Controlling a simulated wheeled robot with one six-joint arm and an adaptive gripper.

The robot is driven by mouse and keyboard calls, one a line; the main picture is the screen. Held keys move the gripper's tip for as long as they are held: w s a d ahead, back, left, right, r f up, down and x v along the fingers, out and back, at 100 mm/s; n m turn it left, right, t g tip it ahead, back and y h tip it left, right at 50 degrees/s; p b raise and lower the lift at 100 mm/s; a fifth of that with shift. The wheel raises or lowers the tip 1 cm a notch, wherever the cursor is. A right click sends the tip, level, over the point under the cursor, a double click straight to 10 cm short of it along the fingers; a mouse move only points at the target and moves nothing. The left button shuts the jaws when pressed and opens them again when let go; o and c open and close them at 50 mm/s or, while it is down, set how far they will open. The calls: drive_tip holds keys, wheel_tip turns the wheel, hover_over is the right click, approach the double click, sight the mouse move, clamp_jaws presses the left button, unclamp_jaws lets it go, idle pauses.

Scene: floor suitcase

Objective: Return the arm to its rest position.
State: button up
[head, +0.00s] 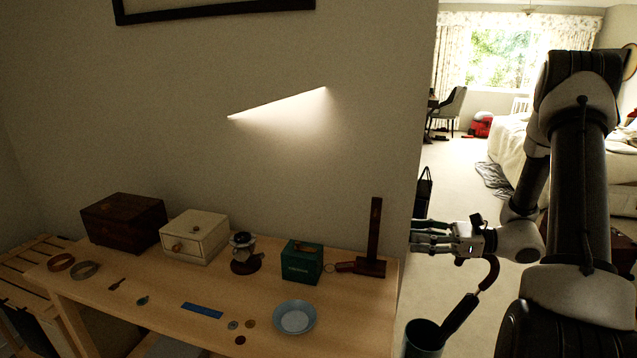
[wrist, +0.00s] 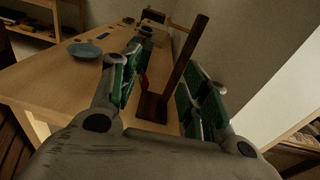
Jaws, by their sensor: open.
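My gripper (head: 414,237) is off the right end of the wooden table (head: 165,290), pointing left toward it in the head view. In the wrist view my gripper (wrist: 163,62) is open, its green-padded fingers apart and nothing held between them. A dark wooden stand with a tall post (head: 374,235) is on the table's right end. In the wrist view this stand (wrist: 152,107) shows beyond and between the fingers, apart from them as far as I can tell. My arm is bent, to the right of the table.
A dark bin (head: 424,338) with a curved-handled umbrella (head: 462,312) stands below my gripper. The table holds a blue bowl (head: 294,317), a green box (head: 302,261), a white drawer box (head: 194,237) and a brown chest (head: 124,222). Carpeted floor lies open behind, before a bed (head: 510,140).

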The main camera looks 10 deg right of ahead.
drive_tip(key=s+f+n+g+h, duration=0.2)
drive_tip(key=s+f+n+g, duration=0.25)
drive_tip(key=s, duration=0.45)
drive_tip(key=s+d+r+n+g+h, duration=0.35)
drive_tip(key=s+r+n+h, duration=0.2)
drive_tip(key=s+n, duration=0.2)
drive_tip(key=s+d+r+n+t+h, duration=0.2)
drive_tip(key=s+d+r+n+h, duration=0.2)
drive_tip(key=r+n+h, duration=0.4)
drive_tip(key=s+a+r+n+t, duration=0.1)
drive_tip(key=a+r+t, duration=0.3)
drive_tip(key=r, duration=0.4)
drive_tip(key=shift+s+r+n+h, duration=0.2)
drive_tip(key=shift+r+n+h, duration=0.05)
drive_tip(key=shift+n+h, duration=0.15)
drive_tip(key=shift+s+a, duration=0.2)
